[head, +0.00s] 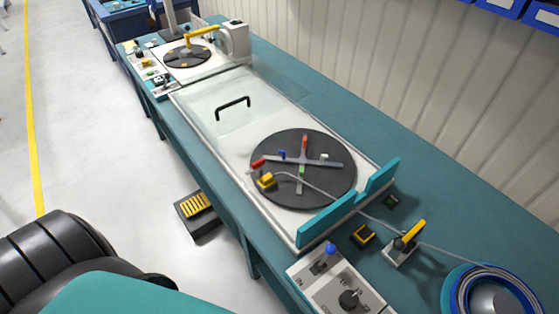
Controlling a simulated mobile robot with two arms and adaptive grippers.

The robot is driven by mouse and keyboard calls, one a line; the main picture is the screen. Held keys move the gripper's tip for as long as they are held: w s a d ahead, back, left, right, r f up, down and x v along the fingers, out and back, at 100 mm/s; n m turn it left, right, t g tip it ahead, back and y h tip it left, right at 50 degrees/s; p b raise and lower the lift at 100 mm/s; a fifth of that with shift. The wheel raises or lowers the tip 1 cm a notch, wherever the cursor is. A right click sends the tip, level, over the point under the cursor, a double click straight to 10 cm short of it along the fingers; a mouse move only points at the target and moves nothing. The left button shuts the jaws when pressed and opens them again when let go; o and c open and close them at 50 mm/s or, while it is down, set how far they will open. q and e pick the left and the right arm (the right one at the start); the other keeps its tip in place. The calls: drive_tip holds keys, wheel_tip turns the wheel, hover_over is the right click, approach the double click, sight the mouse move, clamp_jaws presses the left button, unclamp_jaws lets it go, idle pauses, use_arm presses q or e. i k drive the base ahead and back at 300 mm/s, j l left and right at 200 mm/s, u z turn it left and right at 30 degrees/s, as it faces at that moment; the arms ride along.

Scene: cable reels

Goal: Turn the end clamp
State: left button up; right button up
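A yellow clamp (265,181) sits near the front left edge of the dark round turntable (277,196). The end of a grey cable (316,188) meets this clamp. The cable runs right past a block with a raised yellow lever (413,233) towards the coil (495,295) at the lower right. Which of the yellow parts is the end clamp is not certain. Neither of my grippers is in view.
Teal guards (327,220) stand at the right end of the machine. A clear cover with a black handle (233,105) lies left of the turntable. A control panel (338,284) with a blue-knobbed lever is in front.

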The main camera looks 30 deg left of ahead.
sight(257, 166)
drive_tip(key=j+u, duration=0.75)
drive_tip(key=k+l+u, duration=0.15)
drive_tip(key=u, duration=0.25)
drive_tip(key=k+l+u, duration=0.25)
drive_tip(key=u, duration=0.15)
drive_tip(key=k+l+u, duration=0.2)
drive_tip(key=u, duration=0.25)
